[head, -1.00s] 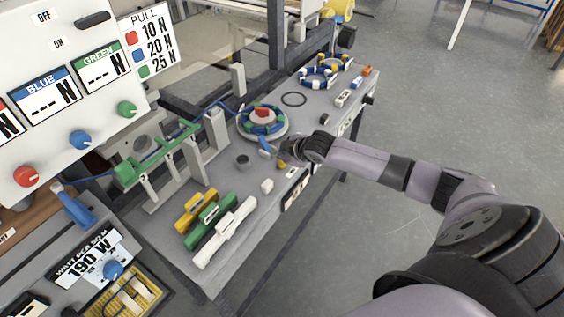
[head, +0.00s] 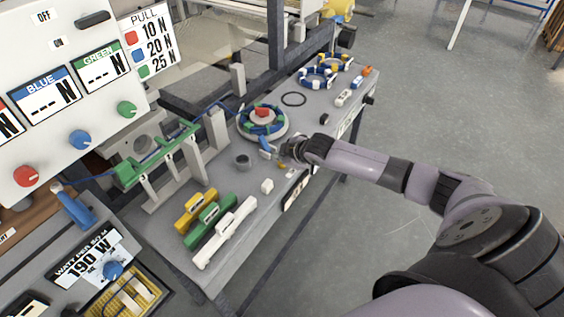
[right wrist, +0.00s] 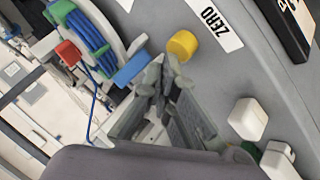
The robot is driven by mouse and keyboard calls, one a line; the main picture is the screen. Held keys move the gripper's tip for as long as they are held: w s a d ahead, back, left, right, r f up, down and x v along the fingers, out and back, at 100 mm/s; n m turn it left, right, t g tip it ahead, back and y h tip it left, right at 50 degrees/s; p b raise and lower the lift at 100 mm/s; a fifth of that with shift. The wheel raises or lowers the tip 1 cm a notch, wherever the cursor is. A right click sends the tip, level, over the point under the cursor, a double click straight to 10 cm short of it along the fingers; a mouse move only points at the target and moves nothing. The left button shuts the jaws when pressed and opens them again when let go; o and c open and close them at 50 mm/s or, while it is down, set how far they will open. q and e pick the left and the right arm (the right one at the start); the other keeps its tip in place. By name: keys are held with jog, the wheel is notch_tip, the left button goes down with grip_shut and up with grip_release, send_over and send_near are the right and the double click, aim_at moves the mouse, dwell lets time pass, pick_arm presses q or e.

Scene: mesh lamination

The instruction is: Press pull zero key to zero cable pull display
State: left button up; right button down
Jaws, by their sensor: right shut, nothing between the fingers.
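The yellow round key (right wrist: 182,45) stands beside a white label reading ZERO (right wrist: 214,24) in the right wrist view. The key shows as a small yellow spot (head: 281,166) on the grey bench in the head view. My right gripper (right wrist: 166,68) is shut and empty, its fingertips close beside the key; I cannot tell whether they touch it. In the head view the right gripper (head: 284,152) is low over the bench. A dark panel (head: 297,191) sits on the bench's front edge; its reading is not legible. My left gripper is not in view.
A reel with blue cable and a red block (head: 262,113) stands just behind the right gripper. A white block (head: 267,186) is in front of it. Yellow, green and white bars (head: 225,232) lie nearer. The floor to the right is clear.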

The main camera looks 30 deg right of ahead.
aim_at(280, 164)
jog(key=shift+f, duration=0.6)
dwell(0.7)
jog(key=shift+r, duration=0.15)
jog(key=shift+r+p, duration=0.8)
jog(key=shift+r, duration=0.05)
notch_tip(280, 164, up, 5)
jog(key=p, duration=0.5)
jog(key=shift+r, duration=0.1)
dwell(0.5)
